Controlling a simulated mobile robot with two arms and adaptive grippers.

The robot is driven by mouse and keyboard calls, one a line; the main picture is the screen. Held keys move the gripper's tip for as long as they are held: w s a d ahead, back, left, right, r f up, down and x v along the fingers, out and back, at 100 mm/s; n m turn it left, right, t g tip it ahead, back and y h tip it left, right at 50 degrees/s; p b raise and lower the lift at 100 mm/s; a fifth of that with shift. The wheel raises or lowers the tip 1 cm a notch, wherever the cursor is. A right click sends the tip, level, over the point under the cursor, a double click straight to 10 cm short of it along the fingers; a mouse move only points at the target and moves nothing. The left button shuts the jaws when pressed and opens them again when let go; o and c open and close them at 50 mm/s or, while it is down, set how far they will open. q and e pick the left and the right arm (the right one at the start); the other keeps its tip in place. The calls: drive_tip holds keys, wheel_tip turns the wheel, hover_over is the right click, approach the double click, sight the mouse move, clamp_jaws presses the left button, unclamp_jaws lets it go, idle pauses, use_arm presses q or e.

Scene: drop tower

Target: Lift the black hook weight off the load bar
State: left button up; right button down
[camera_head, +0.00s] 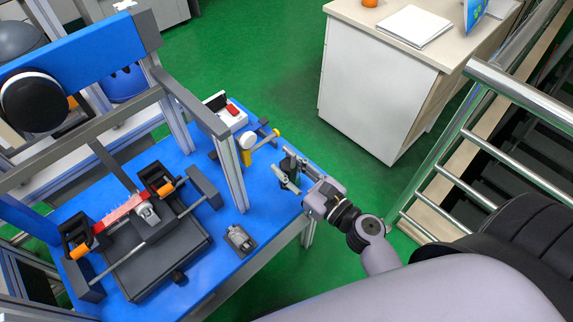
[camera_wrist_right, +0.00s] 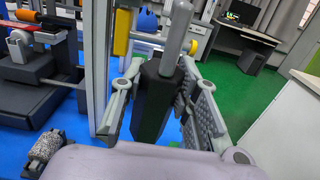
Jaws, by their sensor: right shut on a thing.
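The black hook weight (camera_wrist_right: 152,100) is a dark faceted block in the right wrist view, with a thick grey rod (camera_wrist_right: 178,35) rising from its top. My right gripper (camera_wrist_right: 158,98) is shut on it, with one grey finger on each side. In the head view the right gripper (camera_head: 291,175) is at the right edge of the blue table, and the weight between its fingers is small and mostly covered. I cannot tell which part is the load bar, or whether the weight touches it. My left gripper is not in view.
The blue table (camera_head: 215,262) carries a dark rig (camera_head: 155,262) with orange-handled clamps, a grey upright post (camera_head: 230,170), and a yellow-handled part (camera_head: 247,142). A small metal block (camera_head: 240,239) lies near the front. Metal railings (camera_head: 520,105) and a white cabinet (camera_head: 375,85) stand to the right.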

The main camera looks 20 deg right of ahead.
sight(294, 166)
drive_tip(key=shift+s+d+r+p, duration=0.1)
drive_tip(key=shift+s+r+p, duration=0.15)
drive_tip(key=shift+r+p, duration=0.4)
drive_tip(key=shift+s+d+r+p, duration=0.1)
drive_tip(key=shift+s+r+p, duration=0.15)
drive_tip(key=shift+r, duration=0.6)
